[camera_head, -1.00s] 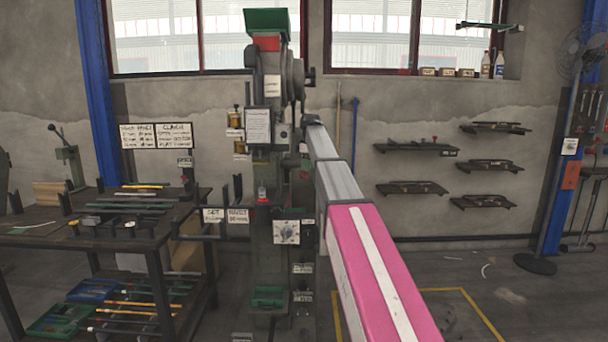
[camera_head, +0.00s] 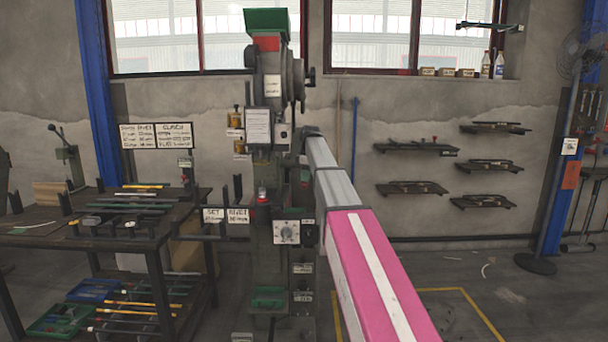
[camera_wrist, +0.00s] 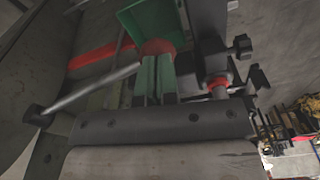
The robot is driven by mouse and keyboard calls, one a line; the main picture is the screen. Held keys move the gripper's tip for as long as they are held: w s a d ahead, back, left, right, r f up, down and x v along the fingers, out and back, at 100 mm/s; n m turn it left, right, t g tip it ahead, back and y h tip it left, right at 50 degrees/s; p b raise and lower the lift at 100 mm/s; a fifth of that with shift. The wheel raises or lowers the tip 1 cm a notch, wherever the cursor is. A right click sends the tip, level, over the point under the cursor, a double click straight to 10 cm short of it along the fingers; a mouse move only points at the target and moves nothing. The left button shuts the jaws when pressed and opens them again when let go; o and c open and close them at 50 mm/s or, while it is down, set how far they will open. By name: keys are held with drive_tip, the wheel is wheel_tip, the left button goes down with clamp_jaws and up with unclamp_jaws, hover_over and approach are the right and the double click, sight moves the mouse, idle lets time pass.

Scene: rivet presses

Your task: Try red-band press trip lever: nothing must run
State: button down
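The press with a red band (camera_head: 267,43) below its green hopper (camera_head: 267,20) stands upright in the middle of the head view. My arm reaches forward to its right side, and the arm's far end is close to the press column. My gripper cannot be made out clearly there. In the wrist view, the green hopper (camera_wrist: 150,22) shows at the top, with a red part (camera_wrist: 157,47) under it. A grey rod with a dark round end (camera_wrist: 34,115) slants across the left. I cannot tell whether it is the trip lever, or whether anything touches it.
A workbench (camera_head: 50,240) with rods and tools stands at the left, close to the press. Wall shelves (camera_head: 415,147) hold dark tools at the right. A pedestal fan (camera_head: 535,264) stands far right. The floor at the right is mostly open, with a yellow line (camera_head: 483,314).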

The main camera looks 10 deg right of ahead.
drive_tip(key=shift+s, duration=0.1)
idle(0.3)
drive_tip(key=d, duration=0.2)
drive_tip(key=s, duration=0.1)
drive_tip(key=shift+d+r, duration=0.4)
wheel_tip(320, 180, up, 11)
drive_tip(key=d, duration=0.1)
drive_tip(key=shift+s, duration=0.15)
drive_tip(key=shift+f, duration=0.1)
idle(0.3)
